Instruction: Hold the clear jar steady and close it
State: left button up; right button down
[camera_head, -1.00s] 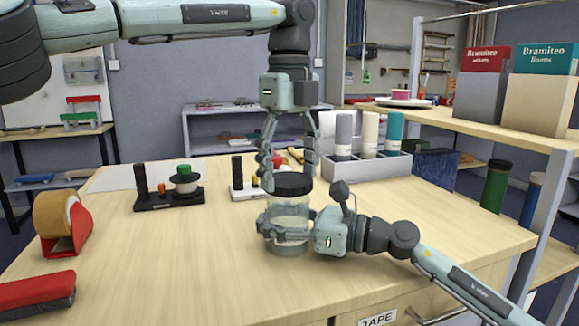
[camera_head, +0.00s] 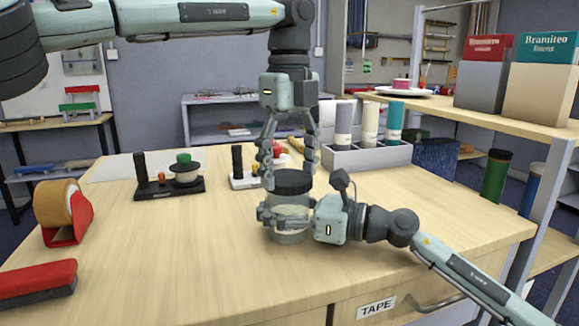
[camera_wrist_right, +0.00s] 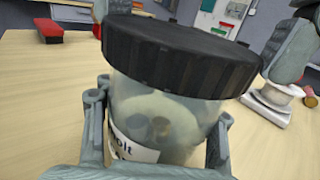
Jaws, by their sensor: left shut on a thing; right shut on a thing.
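The clear jar (camera_head: 290,222) stands near the middle of the wooden table, with a white label showing on it in the right wrist view (camera_wrist_right: 160,108). A ribbed black lid (camera_head: 293,183) sits at the top of the jar; it also shows in the right wrist view (camera_wrist_right: 180,58). I cannot tell whether it is screwed down. My left gripper (camera_head: 289,180) reaches down from above, shut on the lid with fingers on either side. My right gripper (camera_head: 285,216) comes in from the right, shut around the jar's body. Its fingers hide part of the jar.
A tape dispenser (camera_head: 63,212) and a red block-like object (camera_head: 37,284) are on the left. A black stand (camera_head: 168,186), a white stand (camera_head: 243,181) and a grey bin of rolls (camera_head: 366,157) stand behind. The front table area is clear.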

pick_arm(q)
jog(key=shift+f, duration=0.6)
